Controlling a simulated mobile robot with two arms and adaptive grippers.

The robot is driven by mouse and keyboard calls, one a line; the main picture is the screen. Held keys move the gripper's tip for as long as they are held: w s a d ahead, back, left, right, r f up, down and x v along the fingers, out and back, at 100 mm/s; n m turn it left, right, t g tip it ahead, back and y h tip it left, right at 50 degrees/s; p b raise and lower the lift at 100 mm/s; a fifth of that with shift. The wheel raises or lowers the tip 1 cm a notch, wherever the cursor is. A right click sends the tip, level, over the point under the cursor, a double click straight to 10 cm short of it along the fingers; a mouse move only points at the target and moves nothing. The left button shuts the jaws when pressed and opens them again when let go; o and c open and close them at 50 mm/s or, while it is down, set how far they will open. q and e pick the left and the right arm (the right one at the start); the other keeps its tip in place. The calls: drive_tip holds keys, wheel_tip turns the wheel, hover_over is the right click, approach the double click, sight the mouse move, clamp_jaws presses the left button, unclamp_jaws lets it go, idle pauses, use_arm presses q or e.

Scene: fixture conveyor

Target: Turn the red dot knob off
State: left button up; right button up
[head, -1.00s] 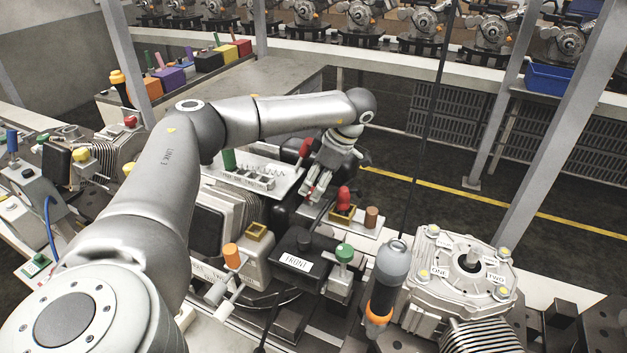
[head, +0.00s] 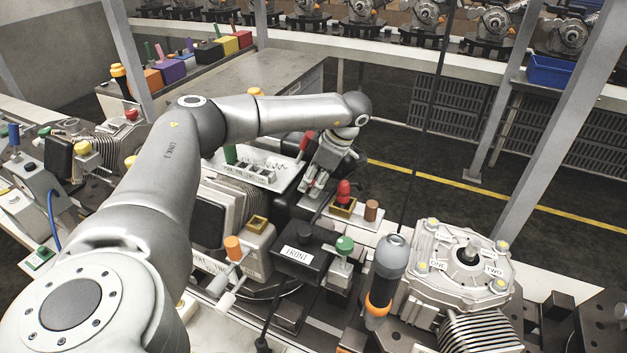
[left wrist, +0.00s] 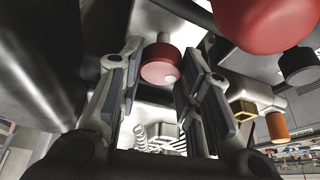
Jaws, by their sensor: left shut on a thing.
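In the left wrist view, a red knob (left wrist: 158,66) with a pale dot on its face sits on a light stem between the two fingers of my left gripper (left wrist: 160,56). The gripper is shut on this knob. In the head view my left gripper (head: 312,188) reaches down behind the black housing marked FRONT (head: 297,256), and its fingers hide the knob. My right gripper is not in view.
Close by stand a red lever (head: 306,142), a red knob on a yellow base (head: 344,191), a brown peg (head: 371,210), and green (head: 345,243) and orange (head: 233,246) knobs. A grey cylinder with an orange band (head: 386,275) and an engine casing (head: 450,272) stand to the right.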

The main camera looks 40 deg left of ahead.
use_arm(q)
drive_tip(key=shift+n+g, duration=0.3)
drive_tip(key=shift+n, duration=0.4)
drive_tip(key=o, duration=1)
drive_tip(key=v, duration=1.2)
drive_tip(key=shift+a, duration=0.1)
